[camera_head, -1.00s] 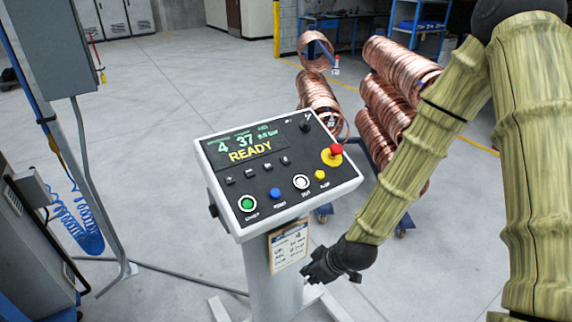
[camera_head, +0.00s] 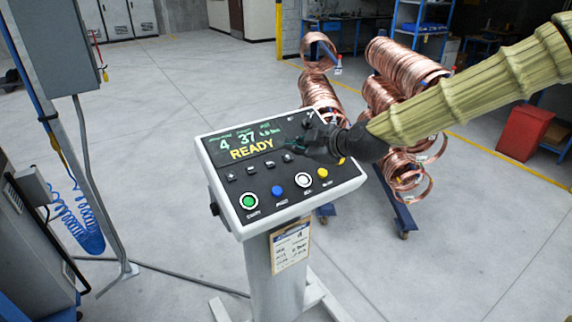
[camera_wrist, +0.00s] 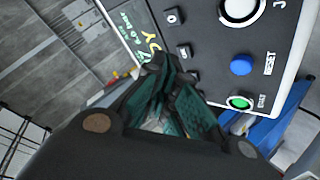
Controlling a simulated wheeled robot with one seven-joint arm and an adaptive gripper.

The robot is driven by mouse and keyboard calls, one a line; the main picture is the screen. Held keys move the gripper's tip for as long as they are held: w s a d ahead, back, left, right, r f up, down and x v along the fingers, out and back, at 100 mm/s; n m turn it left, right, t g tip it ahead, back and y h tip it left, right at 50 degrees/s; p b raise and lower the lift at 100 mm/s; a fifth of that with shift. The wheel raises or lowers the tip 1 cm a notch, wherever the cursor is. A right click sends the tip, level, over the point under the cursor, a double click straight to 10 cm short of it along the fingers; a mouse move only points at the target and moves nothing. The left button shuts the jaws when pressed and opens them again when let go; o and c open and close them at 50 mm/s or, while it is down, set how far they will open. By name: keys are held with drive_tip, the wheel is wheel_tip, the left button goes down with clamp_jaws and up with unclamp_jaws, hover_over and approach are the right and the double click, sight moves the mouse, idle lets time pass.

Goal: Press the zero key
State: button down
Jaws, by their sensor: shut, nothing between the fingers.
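The white-framed control panel (camera_head: 342,188) stands tilted on a pedestal, with a black face and a lit display (camera_head: 238,152) reading READY. A row of small dark keys (camera_head: 250,170) runs below the display. Their marks are too small to read in the head view, so I cannot tell there which is the zero key. In the wrist view one key (camera_wrist: 172,18) has a pale mark like a 0, and another key (camera_wrist: 184,51) lies beside it. My gripper (camera_head: 291,146) is shut and empty over the panel, near the display's right end. It also shows in the wrist view (camera_wrist: 165,68), hiding part of the panel.
Below the keys are a green button (camera_head: 249,202), a blue button (camera_head: 277,191), a white button (camera_head: 303,180) and a yellow one (camera_head: 322,173). The red knob is hidden behind my gripper. Copper coils (camera_head: 400,65) stand behind the panel. A grey cabinet (camera_head: 48,45) is at left.

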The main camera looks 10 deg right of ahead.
drive_tip(key=shift+n+t, duration=0.4)
drive_tip(key=shift+t, duration=0.1)
drive_tip(key=r, duration=0.1)
drive_tip(key=w+r, duration=0.1)
drive_tip(key=w+r+b, duration=0.1)
drive_tip(key=r, duration=0.1)
drive_tip(key=shift+w+d, duration=0.2)
drive_tip(key=shift+d, duration=0.05)
drive_tip(key=b, duration=0.4)
hover_over(287, 158)
drive_tip(key=s, duration=0.3)
drive_tip(key=shift+y, duration=0.3)
drive_tip(key=f, duration=0.6)
drive_tip(key=shift+w+d+f, duration=0.2)
drive_tip(key=shift+d+f, duration=0.05)
drive_tip(key=shift+w+a+f+b, duration=0.2)
drive_tip(key=shift+w+f+b, duration=0.15)
drive_tip(key=shift+f+b, duration=0.4)
drive_tip(key=shift+f, duration=0.1)
drive_tip(key=shift+w+f+b, duration=0.2)
drive_tip(key=shift+f+b, duration=0.05)
drive_tip(key=shift+b, duration=0.1)
